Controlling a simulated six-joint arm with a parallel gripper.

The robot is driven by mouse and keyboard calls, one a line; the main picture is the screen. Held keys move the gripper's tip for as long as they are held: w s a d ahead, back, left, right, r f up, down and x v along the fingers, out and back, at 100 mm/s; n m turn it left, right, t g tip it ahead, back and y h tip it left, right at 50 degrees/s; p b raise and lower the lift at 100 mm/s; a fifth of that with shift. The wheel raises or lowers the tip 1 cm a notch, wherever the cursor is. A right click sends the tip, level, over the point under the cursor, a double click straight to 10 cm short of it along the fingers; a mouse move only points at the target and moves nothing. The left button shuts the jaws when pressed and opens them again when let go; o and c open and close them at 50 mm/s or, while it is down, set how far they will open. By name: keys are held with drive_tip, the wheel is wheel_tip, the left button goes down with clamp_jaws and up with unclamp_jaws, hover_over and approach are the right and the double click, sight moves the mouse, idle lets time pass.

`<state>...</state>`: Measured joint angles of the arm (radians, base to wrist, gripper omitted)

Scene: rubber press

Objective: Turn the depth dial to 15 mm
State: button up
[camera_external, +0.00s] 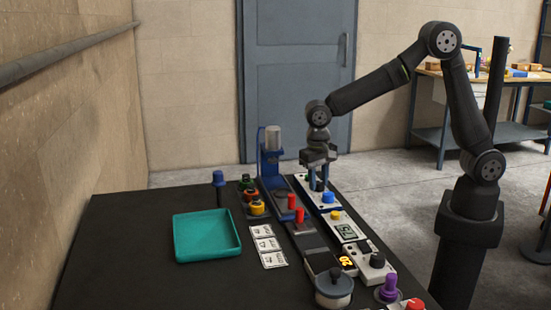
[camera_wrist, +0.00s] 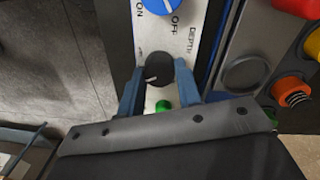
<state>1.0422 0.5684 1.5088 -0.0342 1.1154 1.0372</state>
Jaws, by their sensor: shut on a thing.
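The depth dial (camera_wrist: 158,72) is a small black knob on a pale panel (camera_wrist: 205,38) printed DEPTH, ON and OFF. My gripper (camera_wrist: 160,90) has its two blue fingers on either side of the dial, shut on it. The dial's white pointer line points left in the wrist view. The scale marks around it are too small to read. In the external view my gripper (camera_external: 319,184) points down at the far end of the panel row, and its fingers largely hide the dial.
A blue ON/OFF knob (camera_wrist: 161,4) and a green button (camera_wrist: 162,104) flank the dial. The blue press (camera_external: 268,165) stands close left of my gripper. A small display (camera_external: 347,231) sits nearer the camera. A teal tray (camera_external: 207,255) lies on the left of the black table.

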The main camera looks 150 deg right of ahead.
drive_tip(key=shift+m, duration=0.6)
drive_tip(key=o, duration=1)
drive_tip(key=shift+c, duration=0.2)
drive_tip(key=shift+r, duration=0.1)
wheel_tip(320, 180, up, 17)
drive_tip(key=shift+w+d+r, duration=0.15)
drive_tip(key=shift+w+d, duration=0.15)
drive_tip(key=shift+w, duration=0.1)
